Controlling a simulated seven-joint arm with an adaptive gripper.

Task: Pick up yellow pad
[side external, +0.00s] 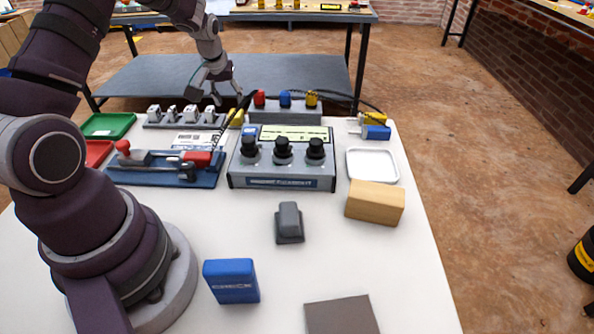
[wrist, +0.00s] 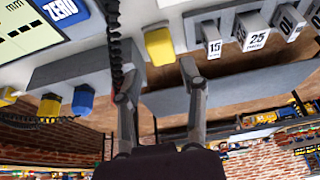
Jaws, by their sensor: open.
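A small yellow pad (side external: 237,118) stands at the back of the white table, between the row of metal weights and the grey control box. In the wrist view the yellow pad (wrist: 159,46) lies just beyond my fingertips, roughly in line with the gap between them. My gripper (side external: 217,97) is at the far edge of the table, just behind and left of the pad. In the wrist view my gripper (wrist: 155,80) has its two fingers apart with nothing between them. A dark coiled cable (wrist: 116,45) runs close by the left finger.
The control box (side external: 282,160) with black knobs stands in front, right of the pad. The weights (side external: 185,117) stand to its left. A box with red, blue and yellow knobs (side external: 285,115) is to its right. The table front holds a blue box (side external: 231,281) and wooden block (side external: 375,203).

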